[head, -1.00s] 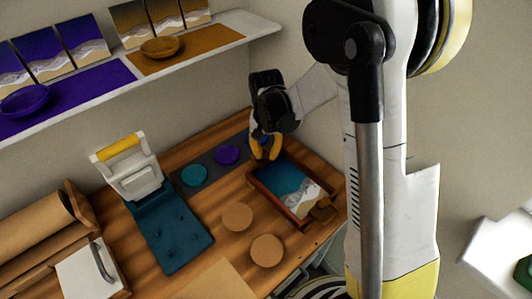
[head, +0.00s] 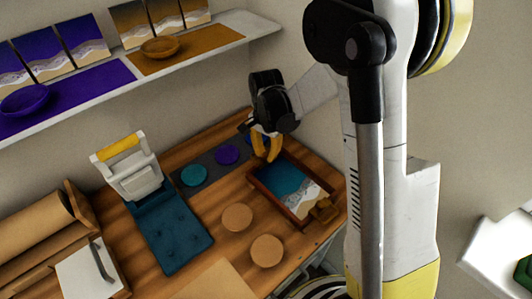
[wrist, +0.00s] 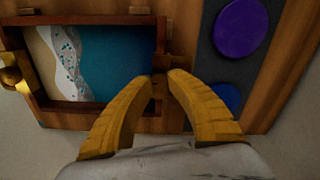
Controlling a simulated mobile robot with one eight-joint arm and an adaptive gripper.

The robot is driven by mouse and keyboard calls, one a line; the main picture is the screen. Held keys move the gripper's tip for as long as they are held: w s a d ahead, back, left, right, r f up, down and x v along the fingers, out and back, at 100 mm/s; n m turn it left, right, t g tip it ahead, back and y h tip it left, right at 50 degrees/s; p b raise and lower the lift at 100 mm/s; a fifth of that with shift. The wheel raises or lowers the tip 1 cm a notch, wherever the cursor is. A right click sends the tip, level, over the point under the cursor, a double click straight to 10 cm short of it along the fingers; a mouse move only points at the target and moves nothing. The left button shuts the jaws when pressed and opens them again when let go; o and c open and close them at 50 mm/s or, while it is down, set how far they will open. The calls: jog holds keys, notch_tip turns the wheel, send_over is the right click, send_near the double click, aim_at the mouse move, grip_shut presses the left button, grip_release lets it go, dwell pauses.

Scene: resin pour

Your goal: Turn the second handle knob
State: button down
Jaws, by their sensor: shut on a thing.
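The framed tray (head: 272,198) with a blue and sandy resin picture lies on the wooden bench; it also shows in the wrist view (wrist: 80,110). A golden knob (head: 325,210) sits at its near right end, and shows at the left edge of the wrist view (wrist: 12,78). My gripper (wrist: 166,74) has its yellow fingers at the tray's opposite end, tips closed around a small dark wooden handle knob (wrist: 160,84), mostly hidden between them. In the head view my gripper (head: 268,159) points down at the tray's far end.
A dark strip (wrist: 203,60) beside the tray holds a purple disc (head: 227,155), a teal disc (head: 194,175) and a blue disc (wrist: 228,97). Two cork discs (head: 237,217) lie in front. A shelf (head: 195,48) hangs above.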

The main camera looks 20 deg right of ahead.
aim_at(266, 155)
dwell(0.3)
jog(key=c, duration=1.2)
grip_release()
notch_tip(266, 155, up, 12)
